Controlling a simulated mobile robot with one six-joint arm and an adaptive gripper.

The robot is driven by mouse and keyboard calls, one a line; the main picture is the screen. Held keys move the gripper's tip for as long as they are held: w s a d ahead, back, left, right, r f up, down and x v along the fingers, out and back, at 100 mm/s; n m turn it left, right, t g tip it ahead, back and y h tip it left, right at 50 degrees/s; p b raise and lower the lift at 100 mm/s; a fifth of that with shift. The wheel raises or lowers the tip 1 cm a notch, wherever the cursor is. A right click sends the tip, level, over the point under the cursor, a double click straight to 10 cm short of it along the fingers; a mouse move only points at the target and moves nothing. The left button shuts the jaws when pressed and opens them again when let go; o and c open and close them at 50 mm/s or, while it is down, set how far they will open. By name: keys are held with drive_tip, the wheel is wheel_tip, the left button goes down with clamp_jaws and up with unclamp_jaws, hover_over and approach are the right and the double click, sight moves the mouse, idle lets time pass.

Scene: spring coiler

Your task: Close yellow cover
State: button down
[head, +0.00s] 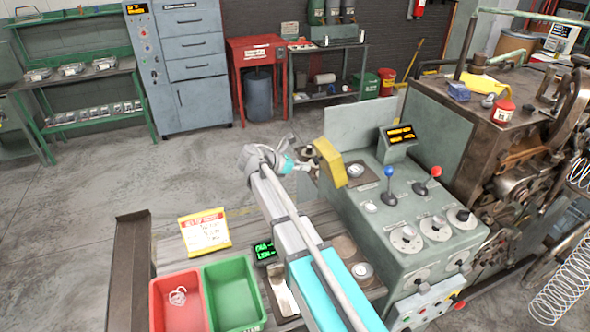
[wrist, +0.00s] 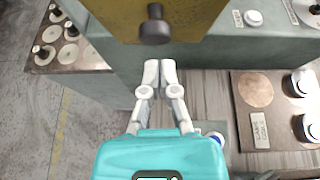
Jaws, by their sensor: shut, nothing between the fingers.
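The yellow cover (head: 330,160) stands raised at the left edge of the grey-green control console, beside a dark plate with a round light button (head: 355,171). In the wrist view the cover (wrist: 200,22) fills the top middle, with a dark knob (wrist: 155,26) sticking out from its face. I cannot tell whether the fingertips touch the cover.
The console (head: 408,210) carries a blue-knobbed lever (head: 389,184), a red-knobbed lever (head: 428,180), several dials and a small display (head: 398,137). A red bin (head: 180,300) and a green bin (head: 234,293) sit on the bench at the front left. Open floor lies behind the bench.

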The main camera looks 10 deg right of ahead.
drive_tip(key=shift+w+d+r, duration=0.15)
drive_tip(key=shift+d+r, duration=0.05)
drive_tip(key=shift+d, duration=0.35)
drive_tip(key=shift+d+r, duration=0.1)
drive_tip(key=shift+d, duration=0.05)
